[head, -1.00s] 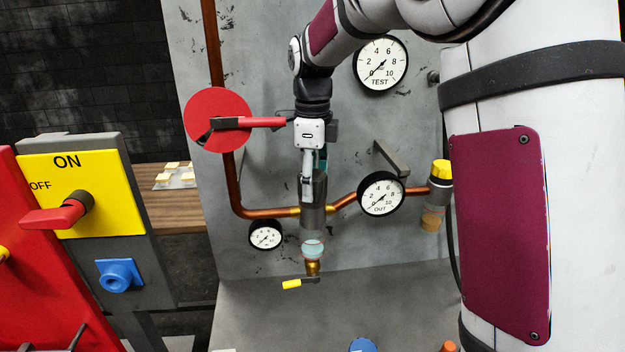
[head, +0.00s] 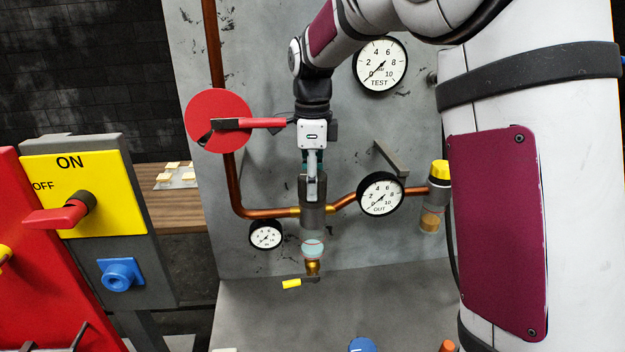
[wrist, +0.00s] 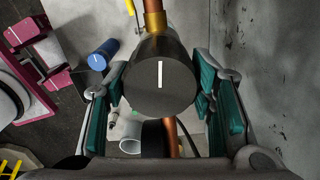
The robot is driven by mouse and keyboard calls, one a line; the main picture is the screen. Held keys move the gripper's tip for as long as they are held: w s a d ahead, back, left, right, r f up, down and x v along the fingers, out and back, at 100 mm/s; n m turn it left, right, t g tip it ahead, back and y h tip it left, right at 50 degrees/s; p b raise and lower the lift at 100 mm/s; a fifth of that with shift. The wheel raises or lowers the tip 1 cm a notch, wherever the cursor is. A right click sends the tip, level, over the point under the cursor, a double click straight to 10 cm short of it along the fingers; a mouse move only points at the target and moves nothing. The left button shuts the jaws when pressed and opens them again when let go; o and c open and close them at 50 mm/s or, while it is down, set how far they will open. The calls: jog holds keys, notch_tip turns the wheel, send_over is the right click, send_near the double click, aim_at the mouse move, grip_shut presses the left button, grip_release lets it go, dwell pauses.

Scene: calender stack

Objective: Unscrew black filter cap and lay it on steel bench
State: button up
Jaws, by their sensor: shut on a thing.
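The black filter cap (head: 312,212) sits at the top of the filter on the copper pipe, in the middle of the head view. Below it are a clear bowl (head: 312,248) and a brass drain with a yellow lever (head: 292,284). My gripper (head: 313,183) points down from above and is shut on the cap. In the wrist view the cap (wrist: 162,80) shows as a dark round top with a white line, between the teal finger pads. The cap's thread is hidden. The steel bench (head: 270,305) lies below the filter.
Gauges surround the filter, with the OUT gauge (head: 381,194) close on the right. A red disc (head: 218,121) with a red handle is at upper left. A yellow-capped filter (head: 437,185) stands at right. The bench's middle looks clear; a blue thing (head: 362,345) is at its front.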

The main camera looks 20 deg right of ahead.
jog(key=shift+n, duration=1.1)
jog(key=shift+n, duration=1)
jog(key=shift+n+p, duration=0.35)
jog(key=shift+n, duration=0.75)
jog(key=shift+n, duration=1.1)
